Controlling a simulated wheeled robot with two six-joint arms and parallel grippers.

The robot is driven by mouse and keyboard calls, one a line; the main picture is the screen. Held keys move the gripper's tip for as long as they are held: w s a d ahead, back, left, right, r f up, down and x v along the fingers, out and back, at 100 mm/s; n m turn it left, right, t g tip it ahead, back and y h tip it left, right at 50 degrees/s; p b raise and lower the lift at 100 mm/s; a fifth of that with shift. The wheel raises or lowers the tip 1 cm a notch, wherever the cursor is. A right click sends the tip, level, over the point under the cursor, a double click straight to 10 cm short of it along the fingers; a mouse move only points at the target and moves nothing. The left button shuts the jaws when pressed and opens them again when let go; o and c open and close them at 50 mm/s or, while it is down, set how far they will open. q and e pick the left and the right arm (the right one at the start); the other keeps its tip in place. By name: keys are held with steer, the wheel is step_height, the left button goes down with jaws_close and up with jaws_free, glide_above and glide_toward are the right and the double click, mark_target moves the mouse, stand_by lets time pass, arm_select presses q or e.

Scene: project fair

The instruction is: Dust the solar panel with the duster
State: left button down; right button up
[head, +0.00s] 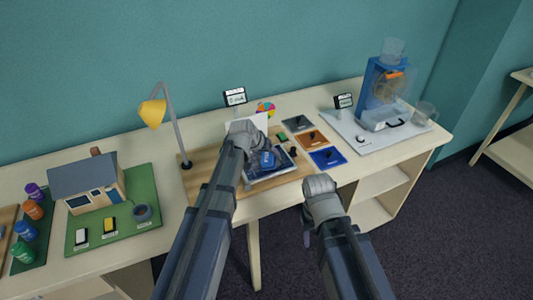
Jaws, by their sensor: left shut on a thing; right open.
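The solar panel (285,156) is a dark blue panel with a pale frame on the wooden board in the middle of the table. My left gripper (256,148) is over its left part and is shut on a blue thing (268,160), which looks like the duster. The blue thing is over the panel; I cannot tell whether it touches it. My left arm hides the panel's left side. My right gripper (319,190) is open and empty at the table's front edge, right of the panel.
A yellow lamp (153,112) stands at the board's left end. Grey, orange and blue plates (328,157) lie to the right. A blue machine (377,85) stands on a white tray (345,130). A model house (95,190) stands on a green mat (146,180) at left.

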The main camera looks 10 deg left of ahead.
arm_select(q)
steer(key=shift+w, duration=0.1)
steer(key=shift+w+d+r+p, duration=0.25)
steer(key=shift+w+d, duration=0.2)
steer(key=shift+d, duration=0.25)
steer(key=shift+w+d+r+p, duration=0.25)
steer(key=shift+w+d, duration=0.2)
steer(key=shift+d, duration=0.25)
steer(key=shift+w+d+r+p, duration=0.25)
steer(key=shift+w+d, duration=0.2)
steer(key=shift+d, duration=0.25)
steer(key=shift+w+d+r+p, duration=0.25)
steer(key=shift+w+d, duration=0.2)
steer(key=shift+d, duration=0.25)
steer(key=shift+w+a+f, duration=0.15)
steer(key=shift+w+a, duration=0.3)
steer(key=shift+w, duration=0.3)
steer(key=shift+s+a+f+b, duration=0.4)
steer(key=shift+s+a+b, duration=0.1)
steer(key=shift+a, duration=0.15)
steer(key=shift+s+a+f+b, duration=0.4)
steer(key=shift+s+a, duration=0.05)
steer(key=shift+a, duration=0.2)
